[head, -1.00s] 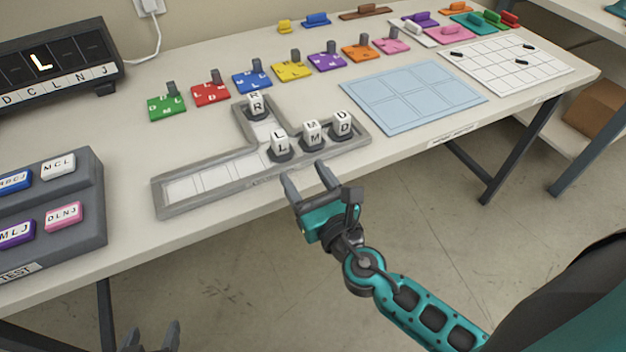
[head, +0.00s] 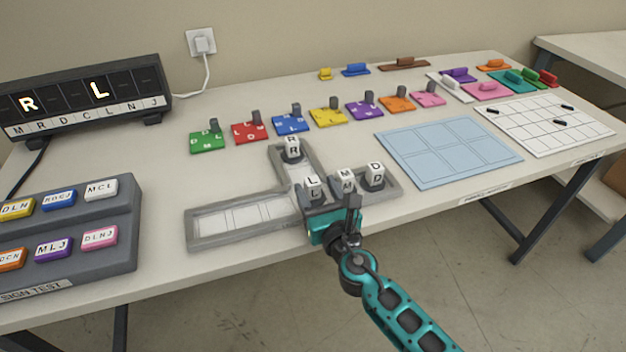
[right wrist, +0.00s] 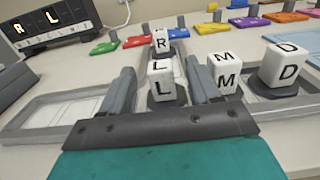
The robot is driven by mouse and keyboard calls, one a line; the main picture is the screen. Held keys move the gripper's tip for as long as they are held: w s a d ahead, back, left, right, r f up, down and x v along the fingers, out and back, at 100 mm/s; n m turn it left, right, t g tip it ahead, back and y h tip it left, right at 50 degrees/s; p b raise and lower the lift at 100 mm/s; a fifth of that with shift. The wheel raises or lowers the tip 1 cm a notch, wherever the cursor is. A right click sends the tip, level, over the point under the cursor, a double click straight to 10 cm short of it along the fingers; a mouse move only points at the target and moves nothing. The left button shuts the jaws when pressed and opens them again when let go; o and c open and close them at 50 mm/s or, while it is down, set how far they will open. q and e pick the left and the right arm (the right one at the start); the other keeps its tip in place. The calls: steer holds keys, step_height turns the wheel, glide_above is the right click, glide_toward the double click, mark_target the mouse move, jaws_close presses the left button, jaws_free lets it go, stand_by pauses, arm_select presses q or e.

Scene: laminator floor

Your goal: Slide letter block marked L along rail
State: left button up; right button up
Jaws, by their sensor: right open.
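The white letter block marked L (head: 312,185) stands upright on a dark round base in the grey rail (head: 240,240), where the rail's branches meet. My right gripper (head: 326,204) is open with its fingers at the L block. In the right wrist view the L block (right wrist: 163,80) stands between the two open fingers (right wrist: 160,95), with a gap visible on the right side. Block R (head: 292,147) is in the rail's far branch. Blocks M (head: 345,181) and D (head: 375,174) stand in the right branch. My left gripper is not in view.
The rail's left branch is empty. A display (head: 85,97) at the back left shows lit R and L. A grey button panel (head: 125,250) stands at the left. Coloured lettered tiles (head: 290,124) line the table behind the rail. A blue grid mat (head: 450,150) lies to the right.

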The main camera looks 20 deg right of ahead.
mark_target(315, 186)
steer(key=shift+w, duration=1.6)
steer(key=shift+c, duration=0.3)
jaws_close()
